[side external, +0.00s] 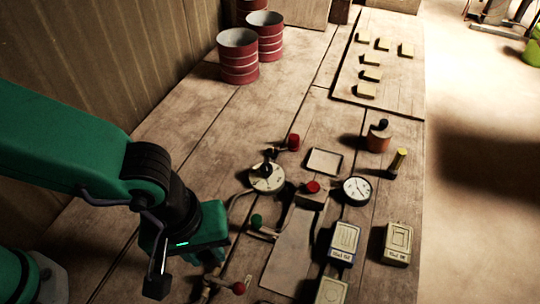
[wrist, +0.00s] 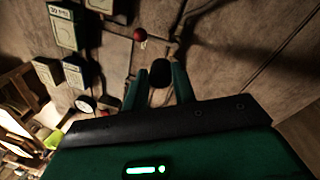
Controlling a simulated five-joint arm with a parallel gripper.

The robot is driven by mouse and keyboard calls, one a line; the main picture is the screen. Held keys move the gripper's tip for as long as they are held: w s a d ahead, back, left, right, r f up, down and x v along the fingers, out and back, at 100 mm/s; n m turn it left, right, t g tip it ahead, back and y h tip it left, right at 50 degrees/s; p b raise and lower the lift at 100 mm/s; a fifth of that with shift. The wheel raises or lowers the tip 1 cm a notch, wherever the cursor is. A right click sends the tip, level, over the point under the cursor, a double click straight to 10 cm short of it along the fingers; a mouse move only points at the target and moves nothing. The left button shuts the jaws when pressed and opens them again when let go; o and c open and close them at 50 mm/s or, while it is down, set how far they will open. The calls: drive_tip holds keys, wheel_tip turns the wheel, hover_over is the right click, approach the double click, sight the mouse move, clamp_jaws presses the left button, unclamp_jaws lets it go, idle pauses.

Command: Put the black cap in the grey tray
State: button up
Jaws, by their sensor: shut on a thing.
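My gripper (side external: 212,262) hangs at the lower left of the bench in the side view, below my green wrist. In the wrist view its two green fingers (wrist: 159,88) are closed on the black cap (wrist: 159,74), a dark rounded piece between the tips. The cap is hidden or too dark to make out in the side view. A small square grey tray (side external: 324,162) with a dark rim lies flat near the middle of the bench. It looks empty, and my gripper is well apart from it, to the lower left.
Around the tray are a red-knobbed press (side external: 312,187), a dial gauge (side external: 357,190), a round dial with a lever (side external: 267,177) and an orange pot (side external: 378,140). Pipes with a red knob (side external: 239,288) lie near my gripper. Labelled boxes (side external: 345,243) stand at the front right.

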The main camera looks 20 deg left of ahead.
drive_tip(key=shift+w, duration=0.1)
idle(0.4)
drive_tip(key=shift+w+a+r, duration=0.1)
drive_tip(key=shift+w+a, duration=0.15)
drive_tip(key=shift+w, duration=0.3)
drive_tip(key=w+a+r+n, duration=0.1)
drive_tip(key=w+a+r, duration=0.1)
drive_tip(key=w+a, duration=0.5)
drive_tip(key=w+a+r+n, duration=0.25)
drive_tip(key=w+a, duration=0.25)
drive_tip(key=w, duration=0.4)
drive_tip(key=w+a+r, duration=0.2)
drive_tip(key=w+a, duration=0.1)
drive_tip(key=a, duration=0.4)
drive_tip(key=w+a+r+n+y, duration=0.1)
drive_tip(key=w+a, duration=0.1)
drive_tip(key=a, duration=0.5)
drive_tip(key=w+a+r, duration=0.2)
drive_tip(key=w+a, duration=0.1)
drive_tip(key=a, duration=0.4)
drive_tip(key=shift+w+r, duration=0.3)
drive_tip(key=shift+r, duration=0.1)
